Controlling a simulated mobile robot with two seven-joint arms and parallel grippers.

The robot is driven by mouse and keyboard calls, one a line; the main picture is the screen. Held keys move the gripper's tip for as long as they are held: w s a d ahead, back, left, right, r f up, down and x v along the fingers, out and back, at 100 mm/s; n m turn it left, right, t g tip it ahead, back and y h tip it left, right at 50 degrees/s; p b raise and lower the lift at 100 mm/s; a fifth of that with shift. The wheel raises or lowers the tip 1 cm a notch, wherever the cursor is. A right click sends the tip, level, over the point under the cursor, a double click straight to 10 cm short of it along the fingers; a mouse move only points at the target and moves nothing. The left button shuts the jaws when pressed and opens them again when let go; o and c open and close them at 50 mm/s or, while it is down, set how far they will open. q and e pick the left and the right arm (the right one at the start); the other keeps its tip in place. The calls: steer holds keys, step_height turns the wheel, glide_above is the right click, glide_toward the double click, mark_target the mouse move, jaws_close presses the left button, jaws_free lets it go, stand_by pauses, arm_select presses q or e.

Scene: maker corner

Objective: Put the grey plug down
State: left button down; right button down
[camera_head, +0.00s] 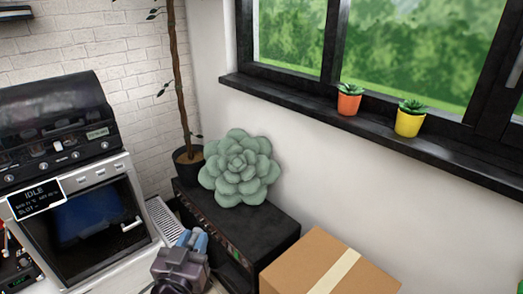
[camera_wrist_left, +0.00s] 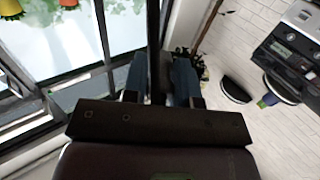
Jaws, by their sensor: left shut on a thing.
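My left gripper (camera_head: 192,240) is at the bottom of the head view, in front of the black low cabinet and left of the cardboard box. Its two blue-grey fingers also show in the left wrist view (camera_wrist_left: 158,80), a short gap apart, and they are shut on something. A dark upright strip shows between them there, but I cannot tell whether it is the held thing or the window frame behind. The grey plug cannot be made out clearly in either view. My right gripper is not in view.
A black cabinet (camera_head: 272,232) carries a green succulent-shaped cushion (camera_head: 240,168). A cardboard box (camera_head: 310,262) stands at its right. A machine with a glass door (camera_head: 85,225) is on the left. Two small potted plants, orange (camera_head: 348,104) and yellow (camera_head: 409,124), stand on the windowsill.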

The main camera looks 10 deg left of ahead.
arm_select(q)
steer(key=s+d+r+m+g+h, duration=0.2)
steer(key=d+r+m+g+h, duration=0.2)
steer(key=d+r+m+h, duration=0.65)
steer(key=w+d+f+m+g+h, duration=0.2)
steer(key=w+d+f+g+h, duration=0.2)
steer(key=d, duration=0.4)
steer(key=shift+w+f+g+h, duration=0.35)
steer(key=shift+f+g+h, duration=0.1)
steer(key=shift+g+h, duration=0.6)
steer(key=shift+m+g, duration=0.25)
steer(key=shift+m, duration=0.1)
steer(key=shift+s+a+m+g+h, duration=0.2)
steer(key=shift+a+m+g, duration=0.4)
steer(key=shift+g, duration=0.45)
steer(key=shift+s+a+m+g+h, duration=0.15)
steer(key=shift+a+m+g+h, duration=0.25)
steer(key=shift+m+g, duration=0.55)
steer(key=shift+s+a+m+g+h, duration=0.2)
steer(key=shift+a+m+g, duration=0.3)
steer(key=shift+g, duration=0.7)
steer(key=shift+a, duration=0.1)
